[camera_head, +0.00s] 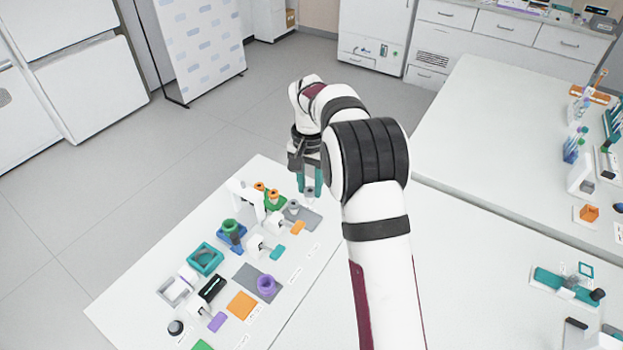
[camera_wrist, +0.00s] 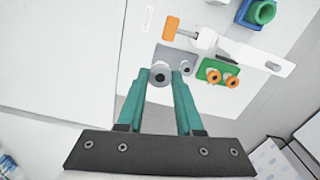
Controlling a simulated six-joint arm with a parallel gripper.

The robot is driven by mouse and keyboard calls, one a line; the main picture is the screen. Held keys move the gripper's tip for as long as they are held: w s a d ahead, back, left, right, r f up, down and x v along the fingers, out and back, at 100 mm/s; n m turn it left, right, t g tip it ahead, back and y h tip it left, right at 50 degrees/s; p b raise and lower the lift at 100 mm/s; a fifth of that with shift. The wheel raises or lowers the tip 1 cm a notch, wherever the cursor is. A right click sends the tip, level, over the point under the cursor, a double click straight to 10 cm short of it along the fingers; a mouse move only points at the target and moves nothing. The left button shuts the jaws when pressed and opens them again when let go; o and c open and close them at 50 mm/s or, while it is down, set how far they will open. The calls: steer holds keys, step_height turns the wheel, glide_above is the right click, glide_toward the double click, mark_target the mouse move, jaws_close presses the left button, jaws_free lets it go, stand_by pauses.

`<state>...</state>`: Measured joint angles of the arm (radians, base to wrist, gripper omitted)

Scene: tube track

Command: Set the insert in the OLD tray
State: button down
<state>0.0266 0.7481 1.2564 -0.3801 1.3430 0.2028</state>
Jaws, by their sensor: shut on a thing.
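My gripper (camera_head: 310,188) has teal fingers shut on a small grey round insert (camera_wrist: 160,74) with a dark centre. The insert also shows between the fingertips in the head view (camera_head: 310,191). It is over or near the edge of a grey mat (camera_head: 308,217); the gap below it cannot be judged. Another grey round piece (camera_head: 293,207) is on that mat, close to the fingers, and shows in the wrist view (camera_wrist: 187,67). A teal square tray (camera_head: 206,258) and a pale tray (camera_head: 172,291) are at lower left. I cannot read which is OLD.
A green block with orange rings (camera_head: 272,198) and a white fixture (camera_head: 245,194) stand close left of my gripper. A blue base with a green ring (camera_head: 231,235), orange and teal plates, and a purple ring (camera_head: 266,284) on a second grey mat (camera_head: 250,274) are nearer.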

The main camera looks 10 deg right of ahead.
steer(key=shift+w+d+f+m, duration=0.1)
steer(key=shift+w+f+m, duration=0.3)
steer(key=shift+f, duration=1.4)
steer(key=shift+w+d+f+m, duration=0.1)
steer(key=shift+w+f+m, duration=0.3)
steer(key=shift+f, duration=1.35)
steer(key=shift+w+d+f+m, duration=0.15)
steer(key=shift+w+f, duration=0.45)
steer(key=shift+f, duration=1.2)
steer(key=shift+a+f, duration=0.1)
steer(key=shift+a, duration=0.05)
steer(key=shift+c, duration=2.4)
jaws_free()
step_height(320, 180, up, 16)
steer(key=shift+f, duration=0.15)
